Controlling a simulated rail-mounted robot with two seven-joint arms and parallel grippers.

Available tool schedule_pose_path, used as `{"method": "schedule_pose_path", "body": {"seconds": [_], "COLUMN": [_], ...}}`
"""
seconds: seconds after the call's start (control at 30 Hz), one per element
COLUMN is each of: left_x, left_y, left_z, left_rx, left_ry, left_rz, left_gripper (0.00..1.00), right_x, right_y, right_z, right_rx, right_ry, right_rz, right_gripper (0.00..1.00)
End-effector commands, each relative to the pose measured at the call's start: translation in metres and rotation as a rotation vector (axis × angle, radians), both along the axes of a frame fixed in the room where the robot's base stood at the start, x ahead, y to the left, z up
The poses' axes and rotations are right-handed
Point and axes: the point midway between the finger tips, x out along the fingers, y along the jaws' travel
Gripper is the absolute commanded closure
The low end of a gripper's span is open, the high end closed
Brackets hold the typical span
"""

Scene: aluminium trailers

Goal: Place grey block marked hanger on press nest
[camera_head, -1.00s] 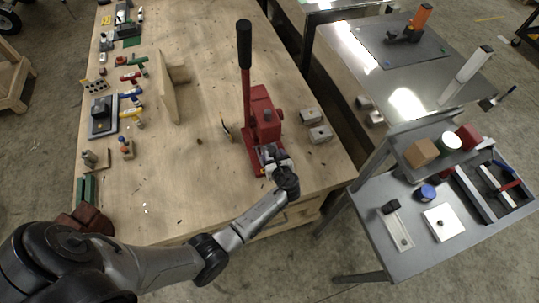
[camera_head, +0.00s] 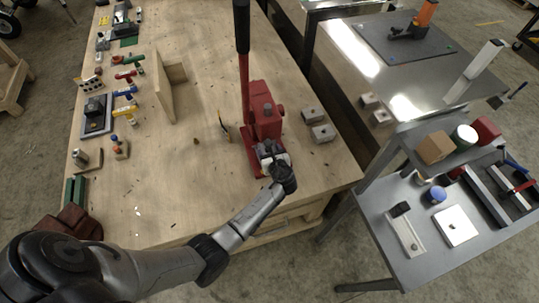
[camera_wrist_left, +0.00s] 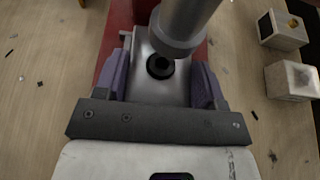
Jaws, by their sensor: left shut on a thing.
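The red arbor press (camera_head: 263,118) stands on the wooden bench with its lever up. My left gripper (camera_head: 270,157) is at the press foot, beneath the ram. In the left wrist view its fingers (camera_wrist_left: 161,80) are shut on a light grey block (camera_wrist_left: 147,87) with a dark round hole in its top. The steel ram (camera_wrist_left: 181,25) hangs over the block's far part. The nest is hidden under the block and fingers, so I cannot tell whether the block touches it. No marking is readable on the block. My right gripper is not in view.
Two more grey blocks (camera_head: 312,114) (camera_head: 323,133) lie right of the press. A wooden stand (camera_head: 167,90) and several small tools are to the left. A grey cart (camera_head: 380,200) with parts stands right, past a gap. Bench left of the press is mostly clear.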

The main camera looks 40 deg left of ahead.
Motion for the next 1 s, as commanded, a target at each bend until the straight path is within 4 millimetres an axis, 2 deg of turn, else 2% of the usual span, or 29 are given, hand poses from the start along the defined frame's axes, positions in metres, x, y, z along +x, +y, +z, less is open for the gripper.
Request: {"method": "schedule_pose_path", "body": {"seconds": [0.37, 0.4, 0.63, 1.0], "left_x": [0.0007, 0.0002, 0.0001, -0.0025], "left_y": [0.0004, 0.0002, 0.0002, -0.0044], "left_z": [-0.0012, -0.0016, -0.0014, 0.0032], "left_rx": [0.002, 0.001, 0.001, 0.0], "left_ry": [-0.001, -0.001, -0.001, 0.0], "left_rz": [0.0, 0.0, 0.0, -0.001], "left_gripper": [0.75, 0.33, 0.11, 0.11], "right_x": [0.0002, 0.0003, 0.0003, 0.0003], "right_y": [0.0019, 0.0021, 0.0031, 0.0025], "right_z": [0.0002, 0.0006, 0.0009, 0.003], "right_rx": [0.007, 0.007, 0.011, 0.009], "right_ry": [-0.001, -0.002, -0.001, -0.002], "right_rz": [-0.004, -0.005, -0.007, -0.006], "right_gripper": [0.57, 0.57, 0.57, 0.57]}}
